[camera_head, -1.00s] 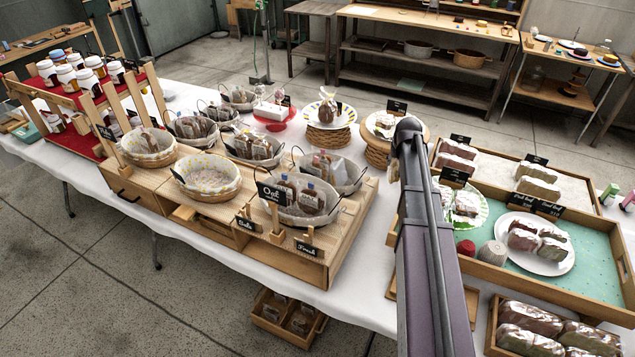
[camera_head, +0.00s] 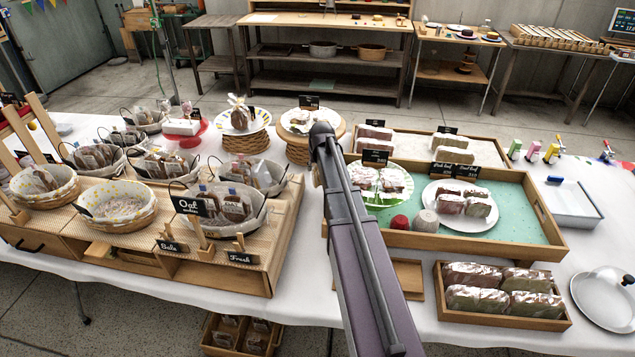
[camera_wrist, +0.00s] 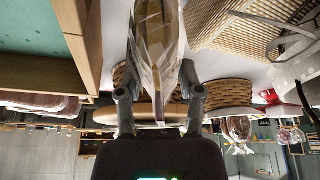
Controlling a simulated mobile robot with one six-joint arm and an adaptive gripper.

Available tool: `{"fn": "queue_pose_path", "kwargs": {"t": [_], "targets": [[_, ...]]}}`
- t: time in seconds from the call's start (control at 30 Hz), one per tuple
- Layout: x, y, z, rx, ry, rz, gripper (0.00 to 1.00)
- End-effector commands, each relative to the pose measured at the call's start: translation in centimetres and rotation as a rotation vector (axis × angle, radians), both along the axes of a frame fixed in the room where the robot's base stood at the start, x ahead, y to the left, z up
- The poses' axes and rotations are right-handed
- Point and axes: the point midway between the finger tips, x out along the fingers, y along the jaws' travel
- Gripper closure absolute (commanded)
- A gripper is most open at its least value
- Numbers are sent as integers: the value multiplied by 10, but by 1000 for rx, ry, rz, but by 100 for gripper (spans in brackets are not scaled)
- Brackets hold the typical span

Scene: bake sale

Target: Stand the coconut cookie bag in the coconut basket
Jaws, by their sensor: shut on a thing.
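In the wrist view my gripper (camera_wrist: 160,94) is shut on a clear cookie bag (camera_wrist: 156,42) with pale brown contents, which hangs between the two fingers; its label cannot be read. In the head view my arm hides the gripper and the bag. Lined baskets stand on the wooden display at left. One round basket with a yellow-patterned liner (camera_head: 118,223) is empty. The basket behind an "Oat" sign (camera_head: 190,206), the basket at far left (camera_head: 44,202) and several behind hold bags. I cannot read which basket is coconut.
A wooden-rimmed teal tray (camera_head: 510,232) with plates and a crate of wrapped loaves (camera_head: 500,320) lie right of my arm. Cake stands (camera_head: 245,143) are at the back. Small signs (camera_head: 240,258) stand along the display's front edge.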

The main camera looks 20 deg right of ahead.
Motion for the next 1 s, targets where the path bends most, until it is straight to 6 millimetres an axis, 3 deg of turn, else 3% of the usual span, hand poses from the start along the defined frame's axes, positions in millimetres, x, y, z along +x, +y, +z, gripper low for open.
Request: {"fn": "queue_pose_path", "kwargs": {"t": [0.1,0.63,1.0], "targets": [[0,0,-9,0,0,0,75],[0,-1,-12,0,0,-1,75],[0,-1,-40,0,0,-1,75]]}}
